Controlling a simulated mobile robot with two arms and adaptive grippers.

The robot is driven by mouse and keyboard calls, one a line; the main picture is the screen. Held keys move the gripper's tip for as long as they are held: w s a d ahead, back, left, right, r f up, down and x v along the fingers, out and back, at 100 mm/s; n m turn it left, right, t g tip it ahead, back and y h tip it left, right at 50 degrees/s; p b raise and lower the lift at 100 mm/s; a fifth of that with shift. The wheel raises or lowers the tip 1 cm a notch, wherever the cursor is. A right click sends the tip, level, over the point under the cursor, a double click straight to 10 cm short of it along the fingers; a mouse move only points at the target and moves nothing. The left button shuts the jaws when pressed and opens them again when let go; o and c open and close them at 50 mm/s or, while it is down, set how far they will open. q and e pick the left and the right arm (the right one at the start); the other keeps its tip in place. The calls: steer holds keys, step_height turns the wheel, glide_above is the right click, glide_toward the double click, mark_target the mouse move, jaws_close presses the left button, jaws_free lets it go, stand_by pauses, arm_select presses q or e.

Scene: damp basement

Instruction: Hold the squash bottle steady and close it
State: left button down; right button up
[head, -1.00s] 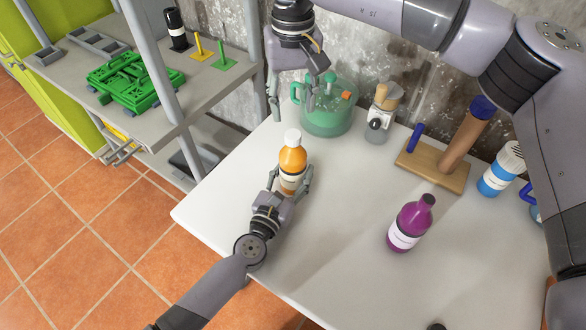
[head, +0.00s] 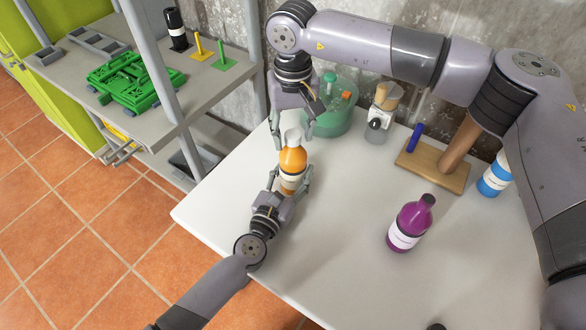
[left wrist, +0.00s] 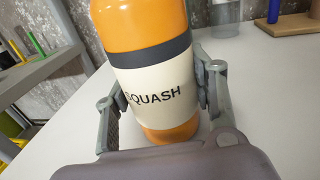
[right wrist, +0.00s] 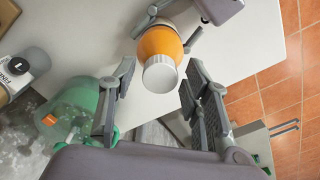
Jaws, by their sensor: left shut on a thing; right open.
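The squash bottle (head: 292,162), orange with a cream label and dark band, stands upright near the table's left edge. Its white cap (head: 293,136) sits on top; how tight it is I cannot tell. My left gripper (head: 291,182) is shut around the lower body; the left wrist view shows the SQUASH label (left wrist: 155,95) between its fingers. My right gripper (head: 294,128) points down over the cap, open. In the right wrist view the cap (right wrist: 160,75) lies between the spread fingertips (right wrist: 158,78), with gaps at both sides.
A purple bottle (head: 409,226), a wooden peg stand (head: 425,172) and a blue-white bottle (head: 494,178) are further right. The white table's front middle (head: 330,270) is clear.

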steer(key=shift+c, duration=0.4)
jaws_close()
